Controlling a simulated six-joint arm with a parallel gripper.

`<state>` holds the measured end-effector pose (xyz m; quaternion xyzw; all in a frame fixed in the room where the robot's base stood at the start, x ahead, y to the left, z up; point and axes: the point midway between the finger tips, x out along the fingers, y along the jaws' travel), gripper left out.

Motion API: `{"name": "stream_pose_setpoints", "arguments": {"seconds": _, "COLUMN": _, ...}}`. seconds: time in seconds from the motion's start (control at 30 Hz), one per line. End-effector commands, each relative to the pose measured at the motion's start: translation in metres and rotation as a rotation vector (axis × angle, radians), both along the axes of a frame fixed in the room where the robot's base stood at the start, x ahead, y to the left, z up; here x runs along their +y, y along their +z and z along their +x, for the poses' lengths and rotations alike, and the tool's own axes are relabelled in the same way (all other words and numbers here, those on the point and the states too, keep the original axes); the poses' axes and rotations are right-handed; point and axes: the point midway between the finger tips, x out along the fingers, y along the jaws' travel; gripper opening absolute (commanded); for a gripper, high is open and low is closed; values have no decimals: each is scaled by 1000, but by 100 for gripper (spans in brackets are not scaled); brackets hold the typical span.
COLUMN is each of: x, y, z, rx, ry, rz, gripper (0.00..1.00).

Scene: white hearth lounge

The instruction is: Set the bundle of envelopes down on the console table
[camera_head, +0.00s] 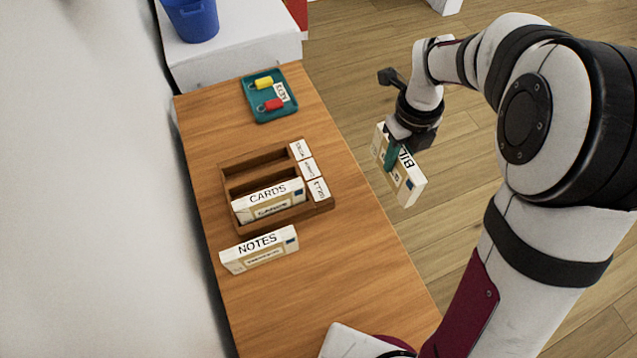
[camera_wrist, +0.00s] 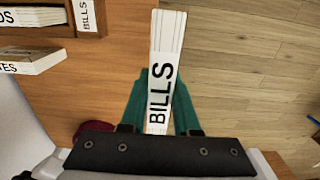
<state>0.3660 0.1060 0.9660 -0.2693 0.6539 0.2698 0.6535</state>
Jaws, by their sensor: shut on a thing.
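The bundle of envelopes (camera_head: 407,186), cream-white and lettered BILLS, is held upright in my gripper (camera_head: 393,152). In the wrist view the bundle (camera_wrist: 163,60) stands between the two teal fingers of my gripper (camera_wrist: 161,92), which are shut on it. The wooden console table (camera_head: 300,275) runs along the wall. In the head view the bundle shows against the floor, just right of the table's long edge. In the wrist view the table (camera_wrist: 110,70) lies left of the bundle, and its edge passes behind it.
A wooden rack (camera_head: 229,174) bears labels NOTES, CARDS and BILLS. A CARDS bundle (camera_head: 268,203) stands in it; I cannot tell which slot. A NOTES bundle (camera_head: 260,252) stands in front. A teal tray (camera_head: 257,102) holds two tagged keys. The table's near part is clear.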

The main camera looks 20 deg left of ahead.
Motion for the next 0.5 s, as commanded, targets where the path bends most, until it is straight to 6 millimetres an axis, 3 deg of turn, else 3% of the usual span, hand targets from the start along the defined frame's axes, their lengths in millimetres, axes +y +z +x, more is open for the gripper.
{"name": "stream_pose_setpoints", "arguments": {"seconds": 0.1, "x": 38, "y": -23, "z": 2, "rx": 2, "ry": 10, "rz": -2, "gripper": 0}}
{"name": "stream_pose_setpoints", "arguments": {"seconds": 0.23, "x": 71, "y": -43, "z": 4, "rx": 1, "ry": 7, "rz": -1, "gripper": 0}}
{"name": "stream_pose_setpoints", "arguments": {"seconds": 0.37, "x": 87, "y": -54, "z": 5, "rx": 1, "ry": 5, "rz": -1, "gripper": 0}}
{"name": "stream_pose_setpoints", "arguments": {"seconds": 0.5, "x": 88, "y": -81, "z": 5, "rx": 2, "ry": 4, "rz": -2, "gripper": 0}}
